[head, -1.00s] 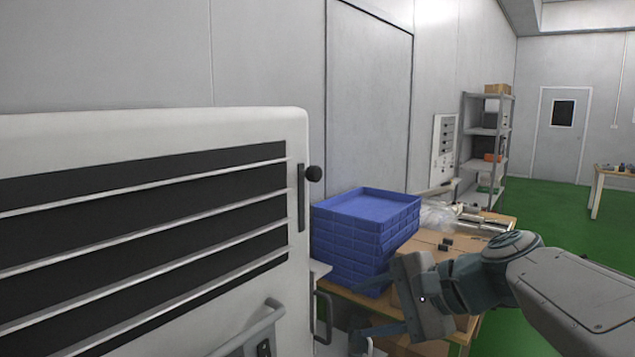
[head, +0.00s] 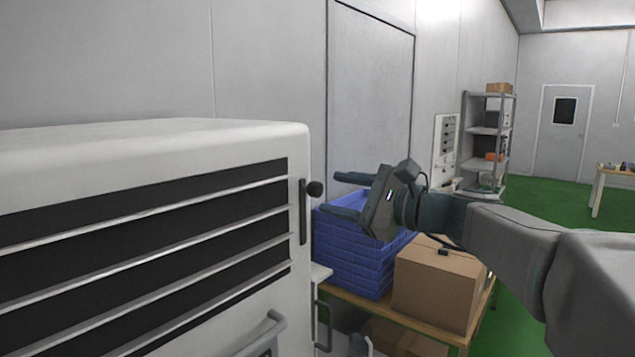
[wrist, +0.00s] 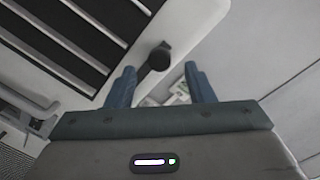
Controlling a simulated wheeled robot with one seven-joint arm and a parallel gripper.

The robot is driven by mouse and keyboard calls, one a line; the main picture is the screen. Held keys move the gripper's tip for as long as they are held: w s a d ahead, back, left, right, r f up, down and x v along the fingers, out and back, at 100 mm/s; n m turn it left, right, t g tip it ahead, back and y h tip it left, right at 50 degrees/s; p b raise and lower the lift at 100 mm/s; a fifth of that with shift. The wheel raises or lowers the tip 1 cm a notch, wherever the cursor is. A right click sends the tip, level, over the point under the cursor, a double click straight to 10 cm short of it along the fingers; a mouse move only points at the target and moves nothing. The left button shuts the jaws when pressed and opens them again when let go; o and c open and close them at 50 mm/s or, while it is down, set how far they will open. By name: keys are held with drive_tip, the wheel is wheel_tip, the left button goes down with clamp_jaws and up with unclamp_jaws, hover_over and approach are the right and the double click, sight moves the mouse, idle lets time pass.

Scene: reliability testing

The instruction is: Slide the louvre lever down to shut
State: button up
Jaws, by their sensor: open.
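In the wrist view the knob (wrist: 160,56) lies ahead of and between the two blue fingertips (wrist: 160,72). I see no contact with it.
Blue stacked crates (head: 345,255) and a cardboard box (head: 437,285) stand on a wooden table (head: 375,312) below my gripper. A grey handle (head: 255,335) sticks out of the cabinet's lower front. A second handle (head: 322,325) is below the slot.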

sight(320, 190)
drive_tip(key=p+x, duration=0.1)
drive_tip(key=x, duration=0.4)
